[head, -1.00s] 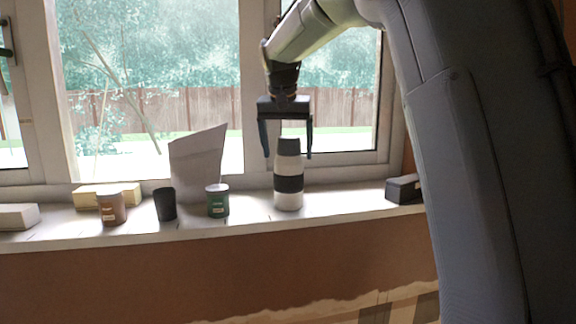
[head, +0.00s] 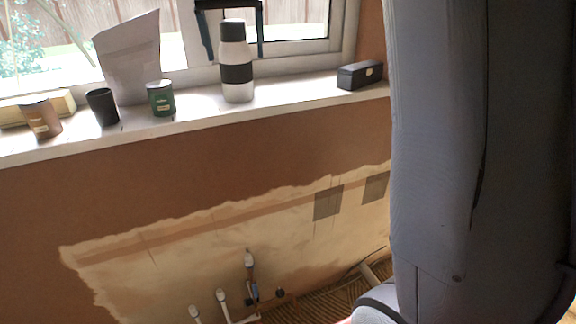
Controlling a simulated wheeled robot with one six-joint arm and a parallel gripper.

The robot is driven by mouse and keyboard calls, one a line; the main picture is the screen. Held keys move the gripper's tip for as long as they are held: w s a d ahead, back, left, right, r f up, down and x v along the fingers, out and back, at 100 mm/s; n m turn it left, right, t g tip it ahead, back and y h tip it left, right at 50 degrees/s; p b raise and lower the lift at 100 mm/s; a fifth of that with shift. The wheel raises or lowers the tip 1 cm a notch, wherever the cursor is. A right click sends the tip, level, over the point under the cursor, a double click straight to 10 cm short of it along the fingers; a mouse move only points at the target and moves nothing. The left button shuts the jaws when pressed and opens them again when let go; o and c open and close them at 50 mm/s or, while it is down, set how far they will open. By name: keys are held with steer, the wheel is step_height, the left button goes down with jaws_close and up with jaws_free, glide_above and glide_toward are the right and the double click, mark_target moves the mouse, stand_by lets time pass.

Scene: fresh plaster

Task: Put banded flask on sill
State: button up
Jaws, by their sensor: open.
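The banded flask (head: 237,62), white with a black band and a dark cap, stands upright on the white window sill (head: 200,112). My gripper (head: 232,55) is above it, with its two dark fingers apart and reaching down on either side of the cap. I cannot tell whether a finger touches the flask.
Left of the flask stand a green tin (head: 160,98), a black cup (head: 103,106), a brown tin (head: 41,118) and a pale paper bag (head: 131,58). A black case (head: 360,75) lies to the right. Pipes (head: 249,262) stick up below the patchy wall.

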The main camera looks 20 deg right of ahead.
steer(key=s+d+f+n+g+y, duration=0.1)
steer(key=s+f+n+g, duration=0.1)
steer(key=s+f, duration=2.7)
steer(key=shift+s+d+f+n+g, duration=0.15)
steer(key=shift+d+f+n+g, duration=0.15)
steer(key=shift+f+n, duration=0.35)
